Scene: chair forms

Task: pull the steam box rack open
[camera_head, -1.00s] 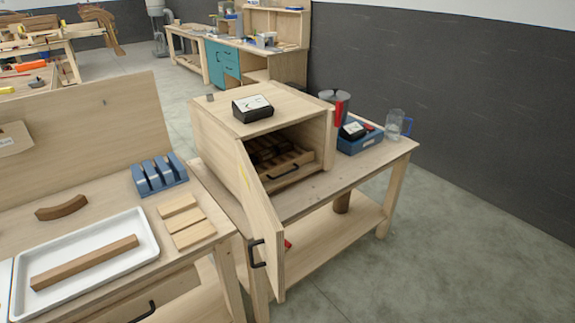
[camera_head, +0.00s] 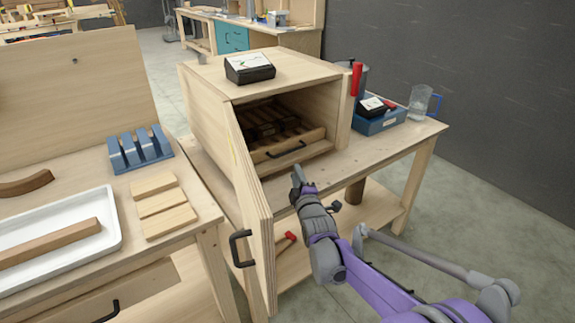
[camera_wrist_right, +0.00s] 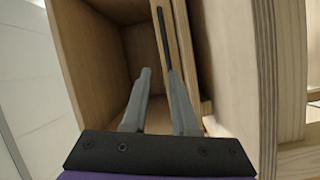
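The steam box (camera_head: 215,95) is a pale wooden box on a table, with its front door (camera_head: 250,190) swung open towards me. Inside it sits a wooden rack (camera_head: 315,136) with slats and a black bar handle (camera_head: 287,149) on its front. My right gripper (camera_head: 297,174) is just in front of the box, near the rack handle. In the right wrist view its two grey fingers (camera_wrist_right: 158,76) are apart with nothing between them. The dark handle (camera_wrist_right: 161,35) lies beyond the fingertips, close to the right finger. My left gripper is not in view.
A black-framed gauge (camera_head: 250,68) stands on the box. A workbench with a white tray (camera_head: 112,240) and a blue slotted block (camera_head: 140,150) is at left.

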